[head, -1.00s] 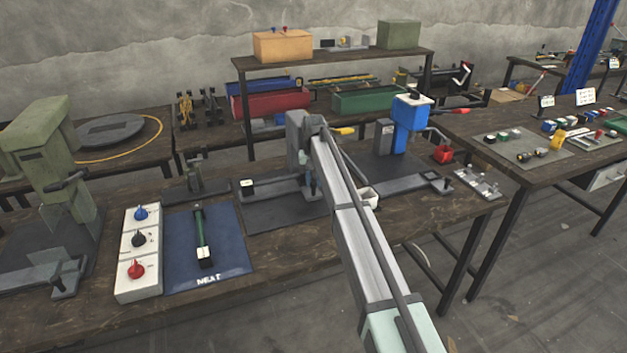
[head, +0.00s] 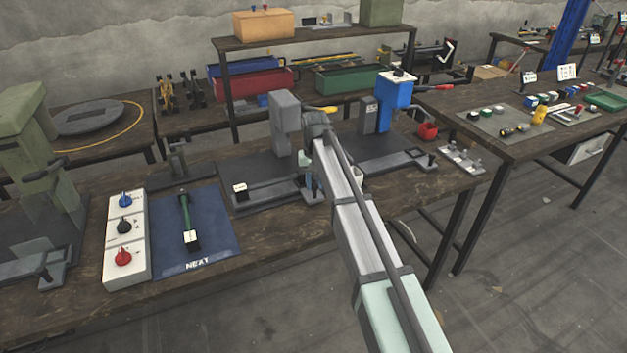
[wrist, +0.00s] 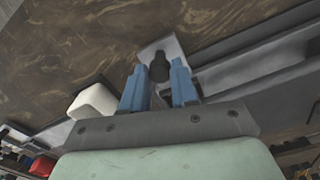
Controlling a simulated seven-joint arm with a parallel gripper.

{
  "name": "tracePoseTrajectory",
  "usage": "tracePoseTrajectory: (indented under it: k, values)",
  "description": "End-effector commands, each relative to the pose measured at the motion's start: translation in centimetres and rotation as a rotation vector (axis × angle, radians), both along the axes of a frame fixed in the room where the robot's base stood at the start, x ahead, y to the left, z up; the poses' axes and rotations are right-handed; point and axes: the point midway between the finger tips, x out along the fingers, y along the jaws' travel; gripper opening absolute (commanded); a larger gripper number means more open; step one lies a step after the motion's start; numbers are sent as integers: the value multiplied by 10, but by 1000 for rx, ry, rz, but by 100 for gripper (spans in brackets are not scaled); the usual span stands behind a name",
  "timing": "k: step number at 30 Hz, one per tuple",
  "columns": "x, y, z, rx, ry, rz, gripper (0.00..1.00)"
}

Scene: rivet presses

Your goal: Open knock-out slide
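My gripper (wrist: 158,88) shows in the wrist view with its two blue fingers apart. A black knob (wrist: 160,68) on a pale grey slide end plate (wrist: 168,50) shows between and just beyond the fingertips; I cannot tell whether they touch it. A grey slide rail (wrist: 245,70) runs off to the right. In the head view, my gripper (head: 307,184) is low beside the grey press (head: 286,122), at the right end of its slide (head: 268,192). My arm hides part of this slide end and its knob.
A blue press (head: 394,102) with its own slide stands to the right, and a green press (head: 30,130) at far left. A white knob box (head: 124,240) and blue NEXT mat (head: 215,243) lie left. A white object (wrist: 95,102) is close left of the fingers in the wrist view.

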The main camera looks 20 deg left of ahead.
Motion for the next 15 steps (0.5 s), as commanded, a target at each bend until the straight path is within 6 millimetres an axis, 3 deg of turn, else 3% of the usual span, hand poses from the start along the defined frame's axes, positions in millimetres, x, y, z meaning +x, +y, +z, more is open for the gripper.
tracePoseTrajectory:
  k: [7, 15]
  values:
    - [0, 0, 0, 0, 0, 0, 52]
    - [0, 0, 2, 0, -1, 0, 52]
